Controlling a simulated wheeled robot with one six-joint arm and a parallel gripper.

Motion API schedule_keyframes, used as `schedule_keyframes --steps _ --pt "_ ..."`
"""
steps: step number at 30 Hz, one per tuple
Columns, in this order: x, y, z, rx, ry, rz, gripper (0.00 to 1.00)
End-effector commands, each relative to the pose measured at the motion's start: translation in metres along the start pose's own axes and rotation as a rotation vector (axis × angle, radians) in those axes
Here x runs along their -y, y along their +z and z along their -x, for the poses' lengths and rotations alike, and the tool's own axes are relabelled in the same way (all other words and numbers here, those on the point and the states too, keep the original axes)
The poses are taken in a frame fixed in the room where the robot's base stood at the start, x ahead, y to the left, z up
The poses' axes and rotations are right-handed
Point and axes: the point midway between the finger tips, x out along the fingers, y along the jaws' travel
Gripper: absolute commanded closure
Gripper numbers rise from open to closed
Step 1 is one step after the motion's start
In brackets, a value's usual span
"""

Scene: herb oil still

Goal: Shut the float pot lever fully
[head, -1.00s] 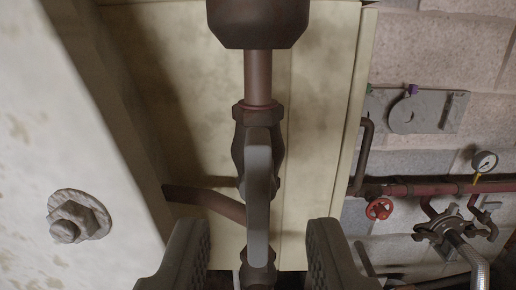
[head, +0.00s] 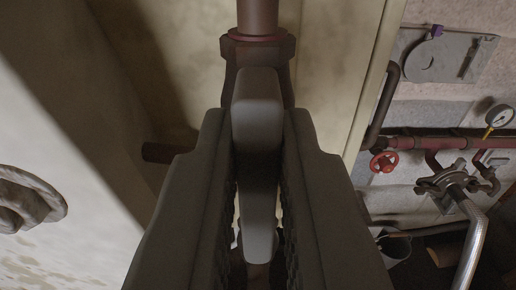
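The float pot lever (head: 258,110) is a grey bar on the dark pipe fitting (head: 258,50) in the middle of the head view. It runs lengthwise in line with the vertical brown pipe (head: 258,15). My gripper (head: 258,135) has one finger on each side of the lever, and the fingers are drawn in close against its sides. It appears shut on the lever. The fingers hide much of the fitting and the lower pipework.
A pale panel (head: 335,60) stands behind the pipe. On the right are a red handwheel (head: 383,162), a gauge (head: 499,115), a grey plate (head: 435,57) and a silver hose (head: 470,245).

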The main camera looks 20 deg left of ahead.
Motion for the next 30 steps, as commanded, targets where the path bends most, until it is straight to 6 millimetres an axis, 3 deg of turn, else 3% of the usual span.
schedule_keyframes --steps 17,30 --pt "-0.002 0.0001 0.0001 0.0 0.0 -0.077 1.0" --pt "-0.0098 0.0022 0.0 -0.001 0.0 -0.44 1.0"
